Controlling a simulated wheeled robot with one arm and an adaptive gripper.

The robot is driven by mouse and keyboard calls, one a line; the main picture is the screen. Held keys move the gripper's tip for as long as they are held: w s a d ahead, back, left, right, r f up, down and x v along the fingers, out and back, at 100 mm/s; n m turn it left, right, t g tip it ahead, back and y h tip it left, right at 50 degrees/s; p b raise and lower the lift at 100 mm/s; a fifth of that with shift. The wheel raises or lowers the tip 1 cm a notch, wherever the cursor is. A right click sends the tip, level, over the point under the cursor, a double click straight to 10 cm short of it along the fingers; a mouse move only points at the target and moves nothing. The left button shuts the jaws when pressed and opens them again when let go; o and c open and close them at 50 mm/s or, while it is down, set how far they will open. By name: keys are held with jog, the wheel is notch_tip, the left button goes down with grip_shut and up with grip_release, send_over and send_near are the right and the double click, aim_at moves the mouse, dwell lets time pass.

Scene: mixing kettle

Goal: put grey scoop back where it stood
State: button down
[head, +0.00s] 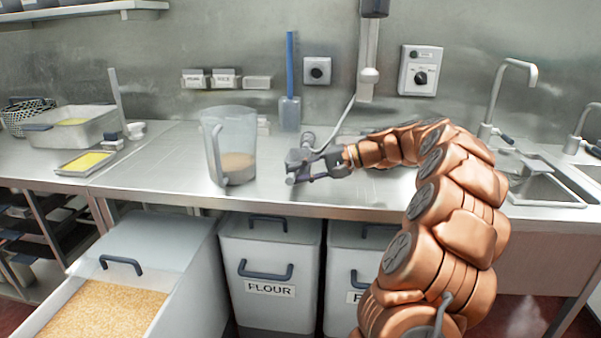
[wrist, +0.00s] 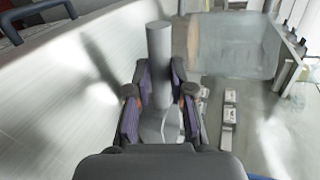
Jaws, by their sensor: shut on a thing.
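My gripper (head: 306,166) is shut on the grey scoop (head: 297,157), low over the steel counter right of the clear jug. In the wrist view the scoop's thick grey handle (wrist: 159,55) stands up between the purple-padded fingers of my gripper (wrist: 160,98). The wider lower part of the scoop is partly hidden by the fingers and the gripper body. I cannot tell whether the scoop touches the counter. No marked standing place for it is clear in these views.
The clear jug (head: 229,132) with brown contents stands just left of the scoop. A blue-handled tool (head: 290,85) stands behind, against the wall. An open grain bin (head: 110,310) and a FLOUR bin (head: 270,270) are below the counter (head: 150,185). A sink (head: 545,185) lies at right.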

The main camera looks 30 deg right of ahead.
jog(key=c, duration=0.9)
grip_release()
jog(key=shift+c, duration=0.2)
jog(key=shift+o, duration=0.4)
jog(key=o, duration=0.4)
jog(key=shift+p+v, duration=1.05)
jog(key=shift+v, duration=2.9)
